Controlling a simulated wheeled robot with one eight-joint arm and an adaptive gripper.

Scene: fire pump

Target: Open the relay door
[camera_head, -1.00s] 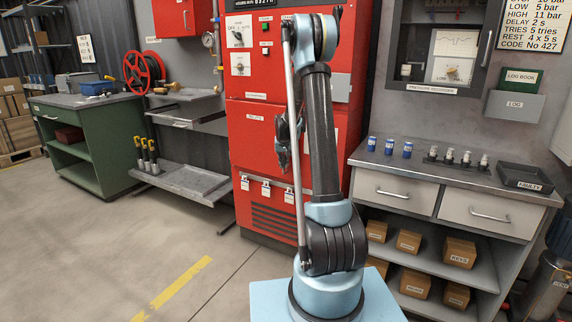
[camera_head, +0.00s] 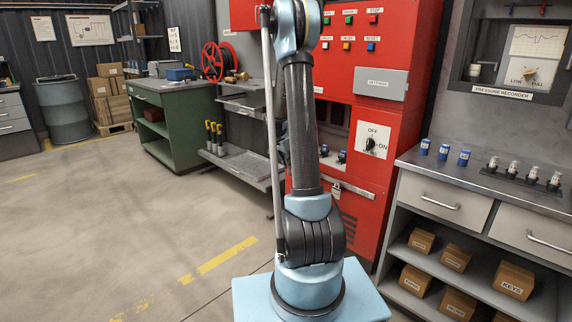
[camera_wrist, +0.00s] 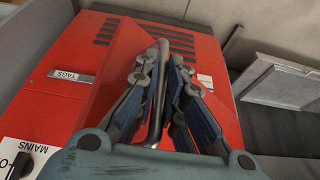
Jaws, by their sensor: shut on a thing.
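The red relay cabinet (camera_head: 388,135) stands behind my arm in the head view. A dark opening (camera_head: 336,112) shows in its front, with small blue-topped parts (camera_head: 342,156) inside, so the relay door stands away from its frame. My arm hides most of the door in the head view. In the wrist view my gripper (camera_wrist: 162,68) is shut around a grey metal bar handle (camera_wrist: 156,105) in front of a red panel (camera_wrist: 118,75). Fingers hide part of the handle. The door's exact angle cannot be told.
The MAINS switch (camera_head: 372,141) is right of the opening. A grey-topped drawer counter (camera_head: 480,190) stands close at right. A green bench (camera_head: 175,120) and a shelf unit with yellow-handled tools (camera_head: 214,138) stand left. The floor (camera_head: 120,215) at left is clear.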

